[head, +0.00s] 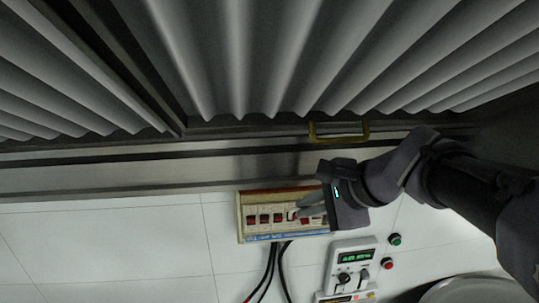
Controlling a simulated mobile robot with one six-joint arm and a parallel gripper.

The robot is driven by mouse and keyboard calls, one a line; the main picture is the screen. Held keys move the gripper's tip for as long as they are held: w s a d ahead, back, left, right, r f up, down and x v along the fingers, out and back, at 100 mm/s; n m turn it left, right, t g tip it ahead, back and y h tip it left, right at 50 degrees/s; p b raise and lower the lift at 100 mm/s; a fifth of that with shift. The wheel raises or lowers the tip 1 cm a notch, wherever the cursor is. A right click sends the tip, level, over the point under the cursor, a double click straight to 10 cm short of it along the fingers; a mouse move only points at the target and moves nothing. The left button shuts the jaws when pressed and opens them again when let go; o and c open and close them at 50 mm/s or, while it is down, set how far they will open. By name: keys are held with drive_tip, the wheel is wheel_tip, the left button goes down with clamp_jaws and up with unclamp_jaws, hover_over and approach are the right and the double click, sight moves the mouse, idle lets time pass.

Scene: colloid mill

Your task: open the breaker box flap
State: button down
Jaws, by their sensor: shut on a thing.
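The breaker box (242,222) is on the white tiled wall, low in the middle of the head view. It has a pale housing, a row of dark red switches and a blue strip along its lower edge. A brownish strip (275,193) runs along its upper edge; I cannot tell if this is the flap or part of the frame. My gripper (303,210) reaches in from the right, its fingers at the right part of the box front. The fingers are shut on what seems to be the flap; the grip point is small and partly hidden by my gripper.
A control panel (351,259) with a green display and knobs is below right of the box, beside a green button (395,239) and a red button (387,263). Dark cables (270,268) hang below the box. A yellow handle (339,132) is above my gripper, near corrugated sheeting (250,60).

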idle(0.3)
drive_tip(key=c, duration=1.8)
unclamp_jaws()
drive_tip(key=shift+w+f, duration=0.1)
drive_tip(key=shift+w, duration=0.15)
drive_tip(key=p+v, duration=0.2)
drive_tip(key=v, duration=1.5)
drive_tip(key=shift+s+d+r+p, duration=0.1)
drive_tip(key=shift+s+r+p, duration=0.2)
drive_tip(key=shift+p, duration=0.1)
